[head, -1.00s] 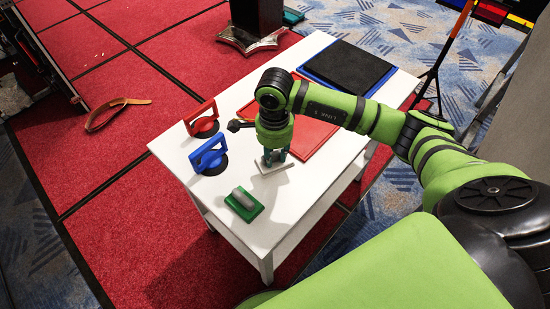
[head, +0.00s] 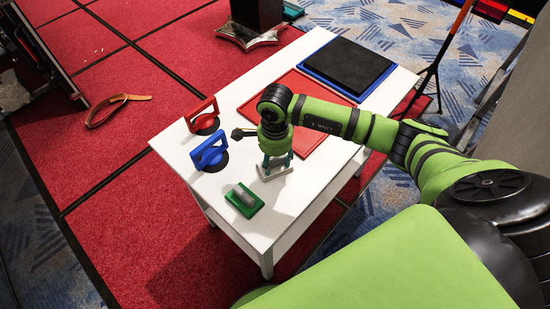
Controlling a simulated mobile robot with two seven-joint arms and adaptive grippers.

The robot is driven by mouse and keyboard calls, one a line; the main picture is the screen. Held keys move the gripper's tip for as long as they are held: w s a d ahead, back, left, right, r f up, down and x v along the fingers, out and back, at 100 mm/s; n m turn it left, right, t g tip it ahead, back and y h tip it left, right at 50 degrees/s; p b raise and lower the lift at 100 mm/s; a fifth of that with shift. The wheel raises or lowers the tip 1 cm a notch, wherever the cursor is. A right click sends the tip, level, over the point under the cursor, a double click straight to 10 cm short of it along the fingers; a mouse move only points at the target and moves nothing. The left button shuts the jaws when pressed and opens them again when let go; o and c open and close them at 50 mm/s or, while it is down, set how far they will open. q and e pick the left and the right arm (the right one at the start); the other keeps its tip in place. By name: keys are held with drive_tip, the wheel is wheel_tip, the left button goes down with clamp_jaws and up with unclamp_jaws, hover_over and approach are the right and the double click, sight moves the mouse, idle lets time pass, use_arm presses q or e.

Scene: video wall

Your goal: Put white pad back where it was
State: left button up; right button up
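The white pad (head: 272,173) is on the white table, near the edge closest to me, just behind the green pad (head: 244,200). My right gripper (head: 278,166) points down right over the white pad. Its fingers look spread apart, with white showing between them. The gripper hides much of the pad's top, and contact between fingers and pad is too small to make out. My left gripper is out of view.
On the white table (head: 196,100) stand a red suction handle (head: 202,117) and a blue one (head: 209,153) at the left. A red tray (head: 312,85) lies behind my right gripper, and a black pad (head: 348,66) lies on a blue tray at the back.

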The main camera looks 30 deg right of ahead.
sight(275, 161)
drive_tip(key=shift+r, duration=0.1)
drive_tip(key=shift+r, duration=0.2)
wheel_tip(275, 161, up, 12)
drive_tip(key=b, duration=0.2)
drive_tip(key=shift+f+b, duration=0.2)
drive_tip(key=shift+b, duration=0.2)
drive_tip(key=shift+f, duration=0.1)
